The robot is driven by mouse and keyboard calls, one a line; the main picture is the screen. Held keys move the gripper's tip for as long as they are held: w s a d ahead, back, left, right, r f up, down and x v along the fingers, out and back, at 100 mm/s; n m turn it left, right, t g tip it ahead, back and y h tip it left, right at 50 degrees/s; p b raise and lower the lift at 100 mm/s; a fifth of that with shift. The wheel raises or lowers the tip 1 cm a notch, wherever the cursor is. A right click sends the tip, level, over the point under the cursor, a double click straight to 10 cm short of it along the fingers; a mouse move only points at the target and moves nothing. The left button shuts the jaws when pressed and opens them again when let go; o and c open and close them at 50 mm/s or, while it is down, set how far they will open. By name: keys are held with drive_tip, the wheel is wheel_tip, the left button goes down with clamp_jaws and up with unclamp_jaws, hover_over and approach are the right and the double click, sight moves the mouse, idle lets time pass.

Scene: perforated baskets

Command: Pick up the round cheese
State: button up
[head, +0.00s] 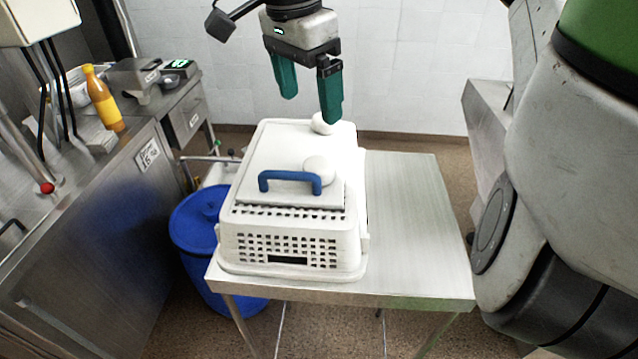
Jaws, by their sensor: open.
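Two white round cheeses lie on top of the white perforated basket (290,245). The nearer round cheese (319,170) sits just behind a blue handle (290,178) fixed to a light board. The farther round cheese (321,124) is near the back right edge of the basket top, partly hidden by a green finger. My gripper (308,105) hangs above the back of the basket with its green fingers spread apart and nothing between them. One fingertip appears next to the farther cheese; I cannot tell whether it touches.
The basket stands on the left of a metal table (415,220); the table's right side is bare. A blue barrel (192,235) stands to the left. A steel counter (85,215) at the left holds an orange bottle (103,100) and a scale (176,68).

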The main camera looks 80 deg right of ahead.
sight(318, 163)
drive_tip(key=f, duration=0.4)
drive_tip(key=d+f, duration=0.1)
drive_tip(key=f, duration=0.4)
drive_tip(key=s+f, duration=0.1)
drive_tip(key=f, duration=0.3)
drive_tip(key=shift+d+f, duration=0.25)
drive_tip(key=shift+c, duration=0.3)
drive_tip(key=c, duration=1.1)
